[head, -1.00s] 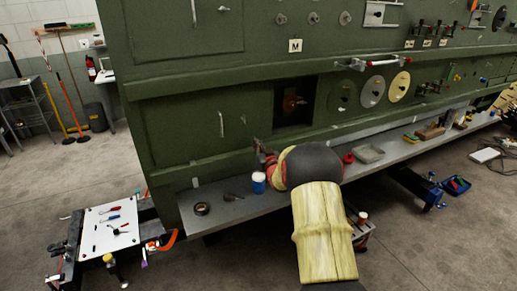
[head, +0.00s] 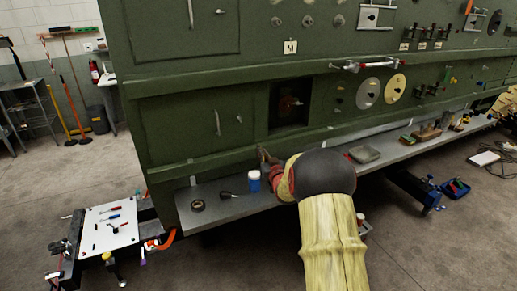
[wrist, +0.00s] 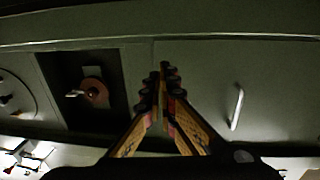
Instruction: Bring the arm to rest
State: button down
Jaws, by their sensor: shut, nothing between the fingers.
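My gripper (wrist: 163,92) is shut and empty in the wrist view, its two fingers meeting in front of the green fuselage panel. In the head view my gripper (head: 264,155) shows small beyond my arm, above the grey ledge and just below the dark square opening. My dark, rounded wrist and yellow-sleeved arm hide part of the ledge. The opening (head: 276,90) holds a reddish round part. In the wrist view the opening (wrist: 66,72) lies left of the fingers and a pale handle (wrist: 237,108) lies right of them.
On the ledge (head: 217,211) left of my arm are a blue-and-white cup (head: 253,181), a dark tool (head: 228,194) and a black tape roll (head: 198,205). A grey tray (head: 364,153) lies to the right. A white-topped tool cart (head: 110,227) stands front left. Open floor lies at the left.

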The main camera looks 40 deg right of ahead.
jog(key=v, duration=0.5)
jog(key=shift+s+d, duration=0.2)
jog(key=shift+s, duration=0.2)
